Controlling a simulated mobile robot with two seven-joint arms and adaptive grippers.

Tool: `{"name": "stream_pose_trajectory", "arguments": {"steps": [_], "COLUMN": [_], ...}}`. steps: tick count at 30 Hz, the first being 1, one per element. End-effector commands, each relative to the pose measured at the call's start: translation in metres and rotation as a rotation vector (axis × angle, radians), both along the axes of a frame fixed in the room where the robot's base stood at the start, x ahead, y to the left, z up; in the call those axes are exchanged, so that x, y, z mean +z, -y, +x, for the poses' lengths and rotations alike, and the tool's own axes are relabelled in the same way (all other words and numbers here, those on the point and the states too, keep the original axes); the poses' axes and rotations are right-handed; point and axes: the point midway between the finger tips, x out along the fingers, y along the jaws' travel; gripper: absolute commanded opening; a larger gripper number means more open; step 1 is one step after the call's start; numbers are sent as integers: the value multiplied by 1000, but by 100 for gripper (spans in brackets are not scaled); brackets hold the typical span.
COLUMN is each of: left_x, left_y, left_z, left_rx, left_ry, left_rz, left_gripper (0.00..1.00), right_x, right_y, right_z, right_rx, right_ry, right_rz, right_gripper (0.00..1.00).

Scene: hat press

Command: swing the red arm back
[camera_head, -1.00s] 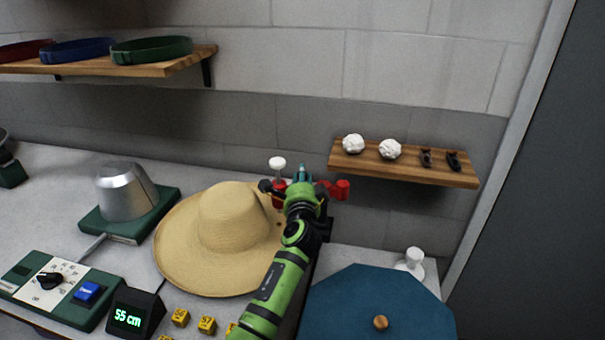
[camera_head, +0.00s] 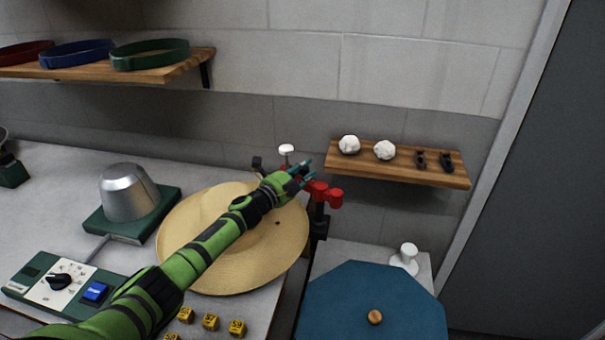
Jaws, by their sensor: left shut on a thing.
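The red arm (camera_head: 328,194) is in the head view at the back, right of the straw hat (camera_head: 205,260), on a dark post. Its left part is hidden by my left gripper (camera_head: 301,172). The gripper's teal fingertips are shut on the red arm, though the contact itself is hard to see. A white knob (camera_head: 286,150) shows just behind the gripper. My green left forearm crosses over the hat and hides its crown. My right gripper is not in view.
A wooden shelf (camera_head: 448,180) with white balls and dark small items is right of the red arm. A blue octagonal lid (camera_head: 345,300) with a wooden knob lies at the front right. A metal hat block (camera_head: 127,195) and a control box (camera_head: 22,285) stand at the left.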

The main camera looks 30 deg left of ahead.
Motion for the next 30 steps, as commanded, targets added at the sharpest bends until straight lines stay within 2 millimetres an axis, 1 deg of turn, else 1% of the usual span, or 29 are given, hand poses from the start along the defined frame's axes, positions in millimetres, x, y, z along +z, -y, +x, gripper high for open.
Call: {"name": "stream_pose_trajectory", "arguments": {"steps": [6, 17, 18, 19, 20, 30], "left_x": [0, 1, 1, 1, 1, 0], "left_y": [0, 1, 1, 1, 1, 1], "left_z": [2, 2, 2, 2, 2, 2], "left_rx": [-33, -37, -37, -37, -37, -36], "left_ry": [1, 2, 2, 2, 2, 0], "left_rz": [0, 0, 0, 0, 0, 0], "left_gripper": [0, 0, 32, 44, 48, 48], "right_x": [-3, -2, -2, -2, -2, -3], "right_y": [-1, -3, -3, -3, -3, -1], "right_z": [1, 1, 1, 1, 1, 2], "right_rx": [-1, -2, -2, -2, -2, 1], "right_ry": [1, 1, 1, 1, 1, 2], "right_rz": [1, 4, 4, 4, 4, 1], "right_gripper": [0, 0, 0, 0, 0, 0]}}
